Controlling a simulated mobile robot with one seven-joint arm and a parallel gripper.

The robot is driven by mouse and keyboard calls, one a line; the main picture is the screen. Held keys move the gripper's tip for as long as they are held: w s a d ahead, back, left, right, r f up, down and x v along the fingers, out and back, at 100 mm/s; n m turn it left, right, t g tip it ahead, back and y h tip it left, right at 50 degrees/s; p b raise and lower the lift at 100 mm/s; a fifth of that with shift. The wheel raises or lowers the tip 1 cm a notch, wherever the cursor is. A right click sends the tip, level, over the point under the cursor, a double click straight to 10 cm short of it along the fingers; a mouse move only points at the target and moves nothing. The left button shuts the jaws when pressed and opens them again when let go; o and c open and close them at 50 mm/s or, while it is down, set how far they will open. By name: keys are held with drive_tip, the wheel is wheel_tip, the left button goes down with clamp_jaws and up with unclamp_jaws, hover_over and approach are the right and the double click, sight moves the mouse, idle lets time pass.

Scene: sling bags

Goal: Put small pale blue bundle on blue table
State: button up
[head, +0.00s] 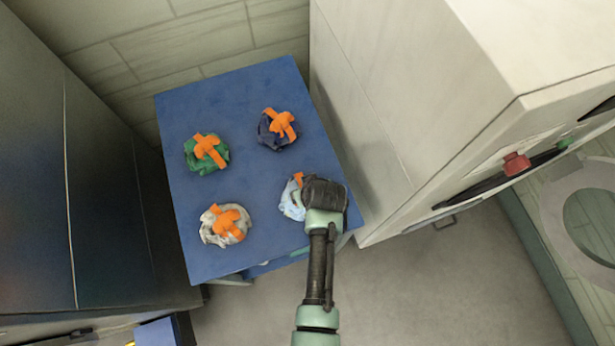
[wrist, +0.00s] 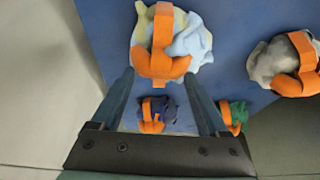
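The pale blue bundle (head: 291,204) sits on the blue table (head: 240,262), near its right edge in the head view. It has orange straps, and my gripper (head: 322,190) hides its right part. In the wrist view the bundle (wrist: 190,40) is at the top, pale blue with some yellow, with an orange strap across it. My gripper (wrist: 159,74) is open there, one finger on each side, with the lower end of the strap showing between the fingertips. I cannot tell whether the fingers touch it.
Three other orange-strapped bundles lie on the table: green (head: 207,163), dark blue (head: 268,133) and grey-white (head: 212,232). A white cabinet (head: 360,120) stands close at the table's right, and a dark cabinet (head: 90,200) at its left. The table's middle is clear.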

drive_tip(key=shift+o, duration=1.4)
drive_tip(key=v, duration=1.2)
drive_tip(key=w+r+t+h, duration=0.1)
drive_tip(key=w+r+t, duration=0.3)
drive_tip(key=w+r, duration=0.45)
drive_tip(key=w+r+t, duration=0.3)
drive_tip(key=w+r, duration=0.3)
drive_tip(key=r, duration=0.6)
wheel_tip(320, 180, up, 18)
drive_tip(key=w+m+t, duration=0.2)
drive_tip(key=t, duration=0.3)
drive_tip(key=s+r+t, duration=0.3)
drive_tip(key=s+r, duration=0.1)
drive_tip(key=r, duration=0.6)
drive_tip(key=s+a+r+m+t, duration=0.1)
drive_tip(key=s+r+t, duration=0.3)
drive_tip(key=r, duration=0.6)
drive_tip(key=s+a+r+t, duration=0.1)
drive_tip(key=s+r+t, duration=0.3)
drive_tip(key=r, duration=0.6)
drive_tip(key=shift+s+m, duration=0.3)
drive_tip(key=shift+s, duration=0.35)
drive_tip(key=shift+a+r, duration=0.1)
drive_tip(key=shift+r, duration=0.05)
